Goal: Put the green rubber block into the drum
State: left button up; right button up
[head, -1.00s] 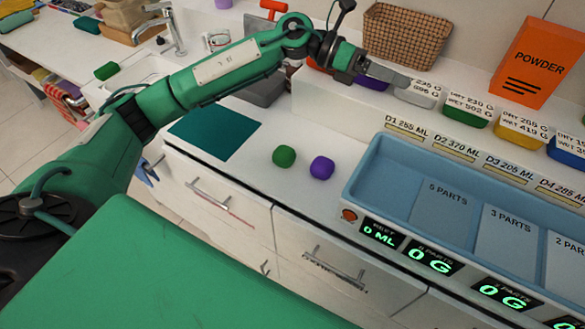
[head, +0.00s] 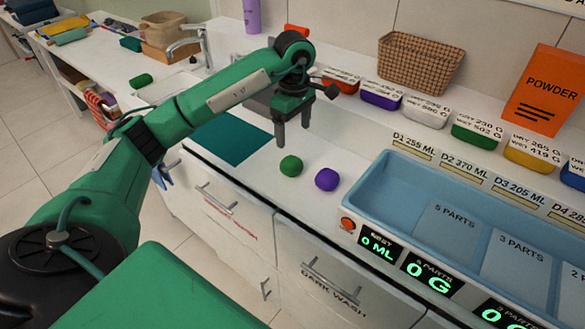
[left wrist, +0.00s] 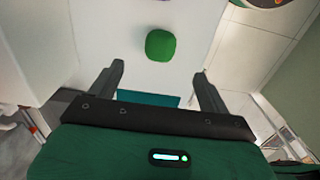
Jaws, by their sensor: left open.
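A rounded green block (head: 290,166) sits on the white counter, just left of a purple block (head: 326,180). My left gripper (head: 293,136) points down, open and empty, above and slightly behind the green block in the head view. In the left wrist view the green block (left wrist: 160,45) lies beyond the fingertips (left wrist: 158,72), roughly centred between them, not held. Another green piece (head: 141,80) lies by the sink; I cannot tell its material. I cannot make out a drum in these views. My right gripper is not in view.
A teal mat (head: 228,140) lies left of the blocks. A blue divided tray (head: 400,165) with displays stands at right. Labelled coloured bins (head: 425,112), a wicker basket (head: 420,65) and an orange powder box (head: 545,90) line the back. Drawers (head: 335,275) are below the counter.

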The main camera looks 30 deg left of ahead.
aim_at(293, 160)
pick_arm(q)
notch_tip(293, 160, down, 7)
jog(key=shift+r+p, duration=0.2)
jog(key=shift+p, duration=0.2)
notch_tip(293, 160, down, 4)
jog(key=shift+s+p, duration=0.15)
jog(key=shift+p, duration=0.45)
jog(key=shift+f, duration=0.35)
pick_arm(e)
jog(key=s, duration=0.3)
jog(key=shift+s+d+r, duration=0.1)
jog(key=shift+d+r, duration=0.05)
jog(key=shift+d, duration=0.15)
pick_arm(q)
jog(key=shift+c, duration=0.4)
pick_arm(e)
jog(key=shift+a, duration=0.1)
pick_arm(q)
jog(key=c, duration=1.2)
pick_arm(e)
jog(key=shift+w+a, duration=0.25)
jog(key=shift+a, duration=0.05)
pick_arm(q)
jog(key=shift+o, duration=0.2)
jog(key=shift+r, duration=0.1)
